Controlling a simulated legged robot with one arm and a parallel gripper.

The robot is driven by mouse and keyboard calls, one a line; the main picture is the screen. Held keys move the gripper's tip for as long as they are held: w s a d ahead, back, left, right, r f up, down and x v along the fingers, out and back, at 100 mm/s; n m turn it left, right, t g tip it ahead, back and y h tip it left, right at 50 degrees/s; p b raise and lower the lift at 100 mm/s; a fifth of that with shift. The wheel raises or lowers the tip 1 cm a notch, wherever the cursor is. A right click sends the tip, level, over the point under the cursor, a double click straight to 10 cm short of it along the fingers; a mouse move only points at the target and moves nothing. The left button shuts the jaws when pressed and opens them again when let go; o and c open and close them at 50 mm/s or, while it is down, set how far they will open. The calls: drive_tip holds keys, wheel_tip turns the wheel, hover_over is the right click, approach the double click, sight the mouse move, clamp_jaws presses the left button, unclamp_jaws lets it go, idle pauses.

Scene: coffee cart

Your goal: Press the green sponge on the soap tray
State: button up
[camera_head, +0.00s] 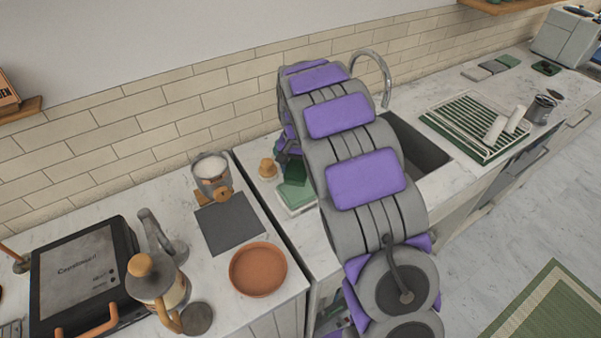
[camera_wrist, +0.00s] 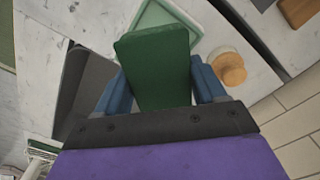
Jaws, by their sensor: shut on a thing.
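The green sponge (camera_wrist: 158,68) is held between the two blue fingers of my gripper (camera_wrist: 162,88) in the wrist view. Its far end overlaps the pale green soap tray (camera_wrist: 190,18), which lies on the white counter beyond it. I cannot tell whether the sponge touches the tray. In the head view the sponge (camera_head: 292,195) shows over the soap tray (camera_head: 299,211), just left of my arm. My gripper (camera_head: 290,168) is mostly hidden behind my arm there.
A wooden-topped brush or stopper (camera_wrist: 228,68) stands beside the tray. The sink (camera_head: 420,150) lies right of my arm. A grey mat (camera_head: 229,222), terracotta dish (camera_head: 258,269) and white-filled pot (camera_head: 211,170) are on the left counter, across a dark gap. A dish rack (camera_head: 470,124) stands at right.

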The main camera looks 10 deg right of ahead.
drive_tip(key=shift+d+f+b, duration=0.25)
drive_tip(key=shift+f+b, duration=0.3)
drive_tip(key=shift+f, duration=0.6)
drive_tip(key=shift+d+f+b, duration=0.2)
drive_tip(key=shift+f+b, duration=0.35)
drive_tip(key=shift+f, duration=0.6)
drive_tip(key=shift+a+f+b, duration=0.2)
drive_tip(key=shift+f+b, duration=0.1)
drive_tip(key=shift+f, duration=0.35)
drive_tip(key=shift+s+f+p, duration=0.1)
drive_tip(key=shift+f+p, duration=0.2)
drive_tip(key=shift+f, duration=0.75)
idle(0.9)
drive_tip(key=shift+r+p, duration=1.55)
drive_tip(key=shift+r, duration=2.05)
